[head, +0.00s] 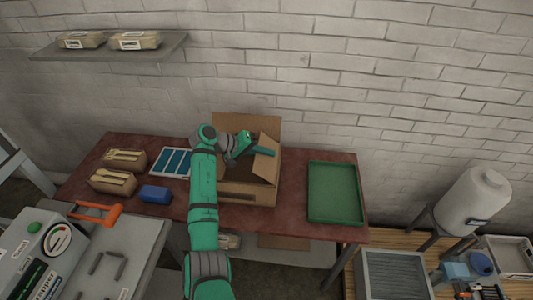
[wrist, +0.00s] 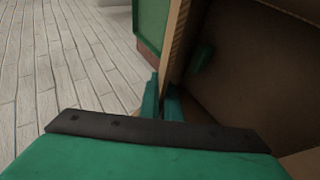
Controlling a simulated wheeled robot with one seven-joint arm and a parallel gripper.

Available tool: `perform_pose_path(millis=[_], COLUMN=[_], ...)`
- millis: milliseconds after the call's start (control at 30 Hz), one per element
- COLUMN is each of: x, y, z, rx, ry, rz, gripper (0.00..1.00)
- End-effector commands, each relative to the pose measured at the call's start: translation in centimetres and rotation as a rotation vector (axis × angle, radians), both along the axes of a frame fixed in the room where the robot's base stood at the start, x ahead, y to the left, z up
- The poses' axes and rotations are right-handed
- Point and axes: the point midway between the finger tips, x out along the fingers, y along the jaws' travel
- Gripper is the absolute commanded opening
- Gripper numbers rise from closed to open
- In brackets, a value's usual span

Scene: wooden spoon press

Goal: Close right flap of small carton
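The small cardboard carton (head: 248,193) stands on the red table with its top open. Its back flap (head: 245,123) stands up. Its right flap (head: 268,165) also stands up, tilted a little. My gripper (head: 262,151) is at the upper part of this flap. In the wrist view my gripper (wrist: 162,103) has its two green fingers close together, on either side of the cardboard edge of the flap (wrist: 175,45). They look shut on it. The dark inside of the carton (wrist: 255,65) fills the right of that view. My arm hides the carton's left side.
A green tray (head: 335,193) lies on the table (head: 293,196) to the right, with bare table between it and the carton. Left of my arm are a blue-and-white panel (head: 176,162), a blue block (head: 154,194) and two small open boxes with wooden spoons (head: 125,160).

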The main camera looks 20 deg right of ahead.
Motion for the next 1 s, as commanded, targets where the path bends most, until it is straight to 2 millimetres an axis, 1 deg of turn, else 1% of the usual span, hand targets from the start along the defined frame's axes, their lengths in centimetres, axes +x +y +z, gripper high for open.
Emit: perform_pose_path(millis=[33,133,167,200,233,533,667,767,1000], x=[-0.3,-0.3,-0.3,-0.3,-0.2,-0.1,0.0,0.2,0.3], y=[0.0,0.0,0.0,0.0,0.0,0.1,0.8,2.0,5.8], z=[-0.4,-0.4,-0.4,-0.4,-0.4,-0.1,0.4,1.3,3.8], rx=[0.005,0.006,0.006,0.006,0.006,0.003,0.002,0.002,0.002], ry=[0.007,0.007,0.007,0.007,0.007,0.001,0.000,-0.001,0.001], rz=[-0.006,-0.005,-0.005,-0.005,-0.005,-0.001,0.000,0.001,0.000], gripper=[0.00,0.00,0.06,0.15,0.23,0.23,0.23,0.23,0.23])
